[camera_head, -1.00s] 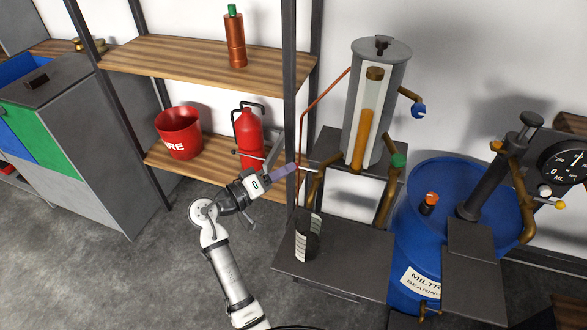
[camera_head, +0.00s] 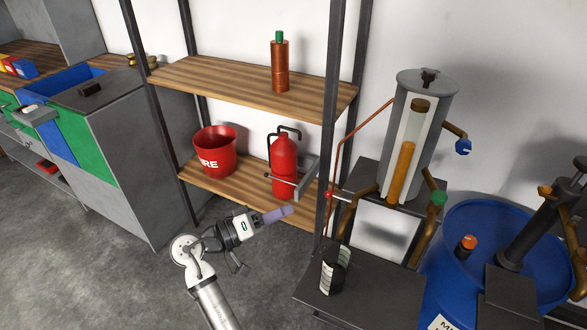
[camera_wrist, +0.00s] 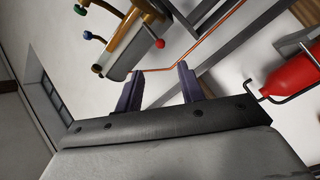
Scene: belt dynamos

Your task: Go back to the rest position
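My gripper (camera_head: 285,212) is out in front of the shelf unit in the camera_head view, at the lower shelf's front edge and left of the rack's dark post. In the camera_wrist view its two purple fingers (camera_wrist: 160,74) stand apart with nothing held between them. A thin copper pipe (camera_wrist: 215,52) passes behind the fingers. The gripper appears clear of the red extinguisher (camera_head: 284,163), which stands on the lower shelf. My arm is bent at the elbow, low over the grey floor. No marker for the rest position shows.
A red fire bucket (camera_head: 215,155) stands on the lower shelf (camera_head: 235,193). At the right are a glass-fronted oil cylinder (camera_head: 432,105), a blue barrel (camera_head: 505,235) and a low dark bench (camera_head: 380,285) with a striped cup (camera_head: 335,270). Open floor (camera_head: 95,275) lies at the left.

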